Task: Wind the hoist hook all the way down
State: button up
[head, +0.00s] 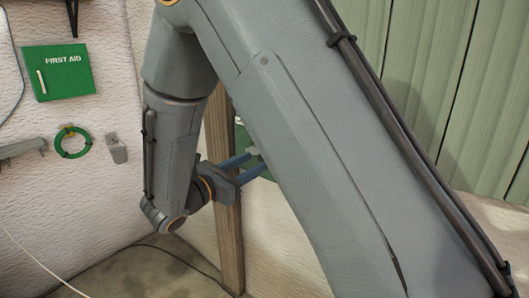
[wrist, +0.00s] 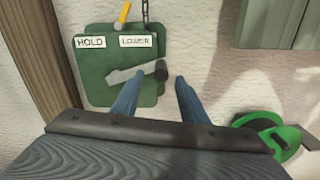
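The green hoist panel (wrist: 95,75) is on the pale wall in the wrist view, with labels HOLD (wrist: 90,43) and LOWER (wrist: 137,41). A yellow-ended lever (wrist: 122,16) points up at its top edge; I cannot tell which label it is set to. A grey crank arm (wrist: 130,74) runs across the panel to a dark knob (wrist: 161,70) on its right. My gripper (wrist: 156,80) is open, its blue fingertips just below and either side of the knob. In the head view my gripper (head: 260,161) is partly behind my arm. The hook is not visible.
A chain (wrist: 145,12) hangs above the panel. A wooden post (head: 226,235) stands close beside my gripper. A green round object (wrist: 265,125) is at lower right in the wrist view. A first aid box (head: 57,72) and a green ring (head: 72,142) are on the left wall.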

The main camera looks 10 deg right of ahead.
jog(key=p+x, duration=0.1)
jog(key=x, duration=0.5)
jog(key=shift+p, duration=0.4)
grip_shut()
